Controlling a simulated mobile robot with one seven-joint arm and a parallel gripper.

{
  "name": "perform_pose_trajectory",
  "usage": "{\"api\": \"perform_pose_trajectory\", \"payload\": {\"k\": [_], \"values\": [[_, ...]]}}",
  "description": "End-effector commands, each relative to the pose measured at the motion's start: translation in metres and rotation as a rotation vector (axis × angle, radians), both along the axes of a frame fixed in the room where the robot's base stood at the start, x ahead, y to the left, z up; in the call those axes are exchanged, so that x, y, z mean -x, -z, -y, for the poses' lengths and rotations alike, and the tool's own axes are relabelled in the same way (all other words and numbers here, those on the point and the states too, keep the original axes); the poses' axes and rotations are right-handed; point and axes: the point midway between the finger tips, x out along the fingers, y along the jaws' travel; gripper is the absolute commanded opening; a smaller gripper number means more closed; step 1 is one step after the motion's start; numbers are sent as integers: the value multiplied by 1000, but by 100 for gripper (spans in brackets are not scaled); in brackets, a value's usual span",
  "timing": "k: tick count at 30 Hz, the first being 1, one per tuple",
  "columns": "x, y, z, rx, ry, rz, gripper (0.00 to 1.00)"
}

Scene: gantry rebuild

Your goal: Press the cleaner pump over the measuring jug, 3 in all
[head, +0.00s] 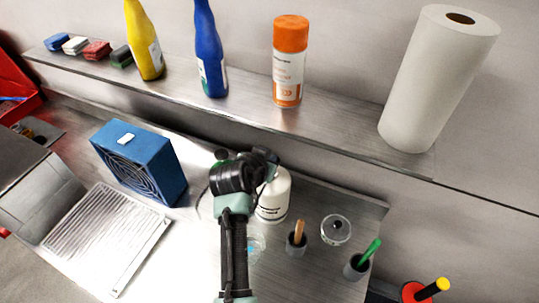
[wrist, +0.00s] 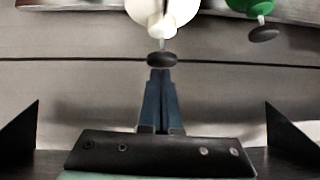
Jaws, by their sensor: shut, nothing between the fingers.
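A white pump bottle (head: 273,196) with a small printed label stands on the steel bench, partly hidden behind my arm in the head view. In the wrist view the white bottle (wrist: 160,14) appears upside down at the top, its dark round pump head (wrist: 162,59) towards my gripper (wrist: 160,72). My gripper is shut and empty, its tips at the pump head; I cannot tell whether they touch. A clear vessel (head: 257,246) with a blue mark, possibly the measuring jug, is half hidden by my arm.
A green bottle (wrist: 250,5) with its own dark pump head is beside the white one. A blue fan box (head: 140,160) stands left. Dark cups (head: 296,245) and a clear round jar (head: 336,229) stand right. The shelf (head: 240,116) above holds bottles and a paper roll (head: 438,80).

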Motion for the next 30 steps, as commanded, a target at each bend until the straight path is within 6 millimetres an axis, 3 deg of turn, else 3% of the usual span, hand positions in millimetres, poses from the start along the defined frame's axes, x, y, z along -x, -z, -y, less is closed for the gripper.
{"api": "perform_pose_trajectory", "payload": {"k": [12,22,30], "values": [[0,4,0,1,-1,1,0],[0,35,0,1,0,-1,0],[1,37,0,1,0,-6,0]]}}
